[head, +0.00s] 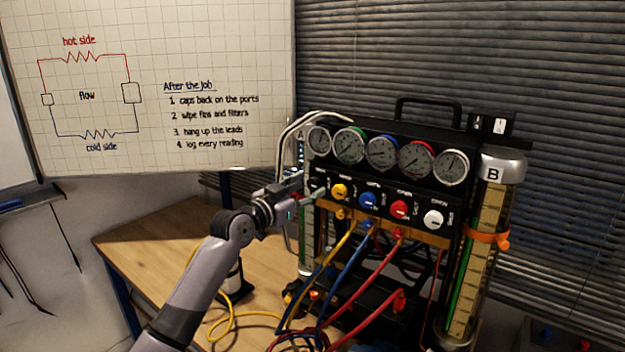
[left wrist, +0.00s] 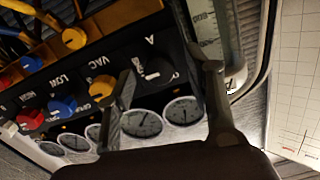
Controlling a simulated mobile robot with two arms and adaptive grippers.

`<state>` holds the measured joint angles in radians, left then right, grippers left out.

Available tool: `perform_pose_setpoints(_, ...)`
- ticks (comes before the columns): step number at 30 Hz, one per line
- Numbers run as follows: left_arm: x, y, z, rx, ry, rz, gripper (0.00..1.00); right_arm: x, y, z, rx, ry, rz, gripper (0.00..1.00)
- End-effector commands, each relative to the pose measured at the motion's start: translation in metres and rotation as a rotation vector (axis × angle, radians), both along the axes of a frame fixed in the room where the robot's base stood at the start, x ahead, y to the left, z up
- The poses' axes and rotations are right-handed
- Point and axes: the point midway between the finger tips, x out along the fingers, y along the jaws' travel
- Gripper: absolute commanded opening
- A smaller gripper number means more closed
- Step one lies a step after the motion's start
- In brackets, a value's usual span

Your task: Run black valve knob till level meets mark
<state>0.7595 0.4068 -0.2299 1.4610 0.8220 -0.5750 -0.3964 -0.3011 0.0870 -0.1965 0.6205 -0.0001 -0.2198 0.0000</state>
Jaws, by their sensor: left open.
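The black valve knob (left wrist: 155,68), by the letter A, is on the rig's panel in the left wrist view. My left gripper (left wrist: 168,72) is open, with one finger on each side of this knob; I cannot tell if they touch it. In the head view my left gripper (head: 312,190) is at the panel's left end and hides most of the knob. Sight tube B (head: 480,270) stands upright at the right with a green strip and an orange clamp-like marker (head: 487,240). Tube A (head: 306,262) at the left is partly hidden, so its level is unclear.
Yellow (head: 340,191), blue (head: 368,200), red (head: 399,204) and white (head: 433,219) knobs sit right of my gripper, below several dial gauges (head: 382,153). Coloured hoses hang below. The wooden table (head: 150,245) has bare room at left.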

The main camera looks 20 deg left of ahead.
Motion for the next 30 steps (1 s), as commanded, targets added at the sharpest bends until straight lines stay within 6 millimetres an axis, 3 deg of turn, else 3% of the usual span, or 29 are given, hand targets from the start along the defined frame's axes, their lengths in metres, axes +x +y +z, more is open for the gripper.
perform_pose_setpoints(6, 0.022, -0.008, 0.001, -0.001, 0.002, -0.001, 0.48, 0.0, 0.0, 0.007, 0.0, 0.0, 0.0, 0.48)
perform_pose_setpoints(18, 0.027, -0.01, 0.0, 0.0, 0.0, -0.001, 0.48, 0.0, 0.011, 0.007, 0.013, 0.001, 0.0, 0.48)
perform_pose_setpoints(30, 0.027, -0.01, 0.0, -0.001, 0.0, -0.001, 0.22, 0.0, 0.011, 0.007, 0.013, 0.001, 0.002, 0.48)
